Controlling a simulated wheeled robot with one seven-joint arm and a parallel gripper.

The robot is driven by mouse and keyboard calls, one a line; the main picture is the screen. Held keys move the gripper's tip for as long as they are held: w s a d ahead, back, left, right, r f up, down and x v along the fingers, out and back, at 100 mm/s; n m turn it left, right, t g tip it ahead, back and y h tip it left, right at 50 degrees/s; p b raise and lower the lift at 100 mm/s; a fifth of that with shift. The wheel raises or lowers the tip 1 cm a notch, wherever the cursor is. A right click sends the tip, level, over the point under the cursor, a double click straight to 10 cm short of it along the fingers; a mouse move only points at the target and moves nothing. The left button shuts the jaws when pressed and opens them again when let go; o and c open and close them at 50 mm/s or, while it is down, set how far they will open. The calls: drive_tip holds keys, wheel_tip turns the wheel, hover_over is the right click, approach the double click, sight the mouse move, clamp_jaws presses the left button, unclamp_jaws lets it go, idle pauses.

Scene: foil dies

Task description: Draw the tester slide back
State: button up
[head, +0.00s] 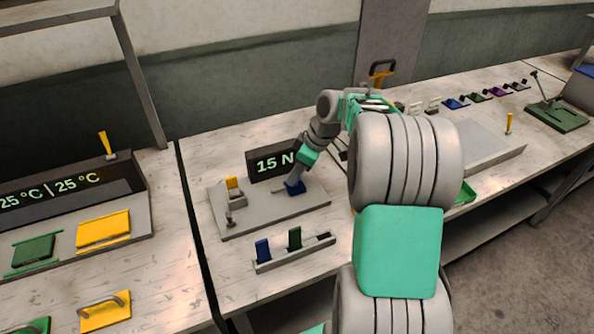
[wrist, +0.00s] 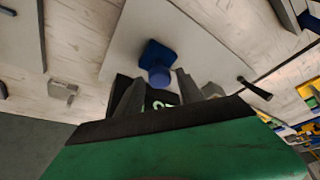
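The tester is a light grey plate (head: 265,215) on the bench with a dark display (head: 271,162) reading "15 N". A blue slide (head: 295,188) with a round blue knob sits on its right part. In the wrist view the blue slide (wrist: 157,54) shows just past my fingertips. My gripper (head: 297,180) reaches down at the slide. In the wrist view my gripper's fingers (wrist: 156,84) stand apart, one on each side of the knob, with gaps visible. Whether a finger touches the knob I cannot tell.
A yellow-topped block (head: 233,188) and a small dark post (head: 230,219) stand on the plate's left. A rack (head: 290,254) with a blue and a green tab lies in front. A temperature station (head: 65,190) is at left. A grey slab (head: 485,148) is at right.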

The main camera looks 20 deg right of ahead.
clamp_jaws()
idle(1.1)
